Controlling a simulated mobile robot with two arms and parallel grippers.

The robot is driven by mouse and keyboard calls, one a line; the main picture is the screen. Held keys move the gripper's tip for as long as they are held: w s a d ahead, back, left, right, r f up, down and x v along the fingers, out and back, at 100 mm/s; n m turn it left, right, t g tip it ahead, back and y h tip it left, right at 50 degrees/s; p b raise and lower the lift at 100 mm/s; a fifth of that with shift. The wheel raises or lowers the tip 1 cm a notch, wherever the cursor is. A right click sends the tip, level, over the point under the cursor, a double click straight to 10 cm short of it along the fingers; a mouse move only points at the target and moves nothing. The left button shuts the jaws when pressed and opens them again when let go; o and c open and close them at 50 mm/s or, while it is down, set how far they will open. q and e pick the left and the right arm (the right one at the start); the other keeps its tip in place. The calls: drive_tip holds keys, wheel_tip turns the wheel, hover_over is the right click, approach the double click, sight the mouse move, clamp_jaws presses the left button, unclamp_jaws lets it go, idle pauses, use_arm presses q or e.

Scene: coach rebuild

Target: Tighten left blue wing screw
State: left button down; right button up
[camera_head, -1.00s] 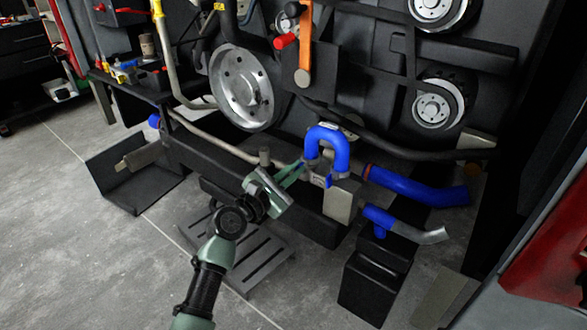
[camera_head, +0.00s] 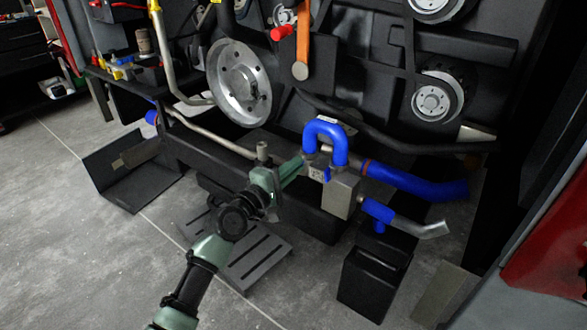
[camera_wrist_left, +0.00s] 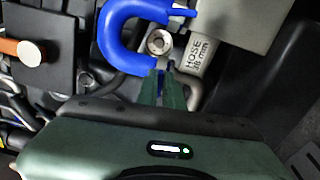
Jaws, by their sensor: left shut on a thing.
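A blue U-shaped hose (camera_head: 326,128) stands on a grey metal block (camera_head: 341,192) low on the engine; it also shows in the wrist view (camera_wrist_left: 113,37). My left gripper (camera_head: 298,166) reaches in at the left foot of this hose. In the wrist view its green fingers (camera_wrist_left: 163,74) are shut on a small blue piece, the left blue wing screw (camera_wrist_left: 160,82), mostly hidden between them. Another blue wing screw (camera_head: 327,175) shows to the right, on the front of the block. My right gripper is not in view.
A blue hose (camera_head: 415,184) and a blue pipe with a metal end (camera_head: 405,218) lie to the right. A black box (camera_head: 372,280) stands on the floor below. A slotted grey plate (camera_head: 245,250) lies under my left arm. A metal pipe (camera_head: 210,135) runs at the left.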

use_arm(q)
drive_tip(key=m, duration=0.4)
drive_tip(key=m+b, duration=0.1)
drive_tip(key=m, duration=0.1)
drive_tip(key=shift+f+m, duration=0.3)
drive_tip(key=shift+f, duration=0.05)
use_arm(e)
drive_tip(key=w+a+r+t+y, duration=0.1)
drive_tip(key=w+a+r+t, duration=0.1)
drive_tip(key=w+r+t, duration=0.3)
use_arm(q)
drive_tip(key=shift+w+a+f+m+p, duration=0.1)
drive_tip(key=shift+m+p, duration=0.05)
drive_tip(key=shift+m, duration=1.45)
drive_tip(key=shift+a+f+m+p, duration=0.1)
drive_tip(key=shift+m, duration=1.5)
drive_tip(key=shift+w+a+f+m+p, duration=0.1)
drive_tip(key=shift+m+p, duration=0.05)
drive_tip(key=shift+m, duration=1.45)
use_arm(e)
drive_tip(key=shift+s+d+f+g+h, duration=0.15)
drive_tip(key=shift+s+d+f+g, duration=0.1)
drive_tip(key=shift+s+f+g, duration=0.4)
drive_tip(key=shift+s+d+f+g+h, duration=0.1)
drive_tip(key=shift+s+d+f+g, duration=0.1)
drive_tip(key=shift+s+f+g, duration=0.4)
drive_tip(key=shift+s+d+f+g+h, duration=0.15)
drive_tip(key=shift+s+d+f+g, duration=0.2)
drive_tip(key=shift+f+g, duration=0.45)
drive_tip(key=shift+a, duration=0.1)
